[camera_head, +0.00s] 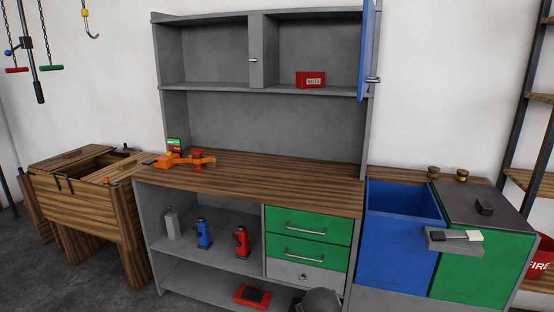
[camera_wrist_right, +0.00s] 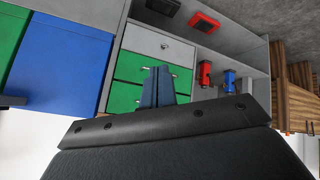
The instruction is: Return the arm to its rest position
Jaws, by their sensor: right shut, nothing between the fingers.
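My right gripper (camera_wrist_right: 158,72) shows in the right wrist view. Its two dark blue-grey fingers are together with nothing between them, in front of the green drawers (camera_wrist_right: 128,97) of the grey workbench. Whether the fingertips touch the drawer front cannot be told; they look apart from it. In the head view a dark rounded part, probably of my right arm, shows at the bottom edge below the drawers (camera_head: 308,226); the fingers cannot be made out there. My left gripper is in neither view.
The workbench top (camera_head: 270,182) holds an orange tool (camera_head: 172,160). Blue (camera_head: 204,233) and red (camera_head: 242,241) devices stand on the shelf below. An open blue bin (camera_head: 400,235) and a green bin (camera_head: 475,268) stand right; a wooden crate (camera_head: 95,200) stands left. The blue cabinet door (camera_head: 367,50) is open.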

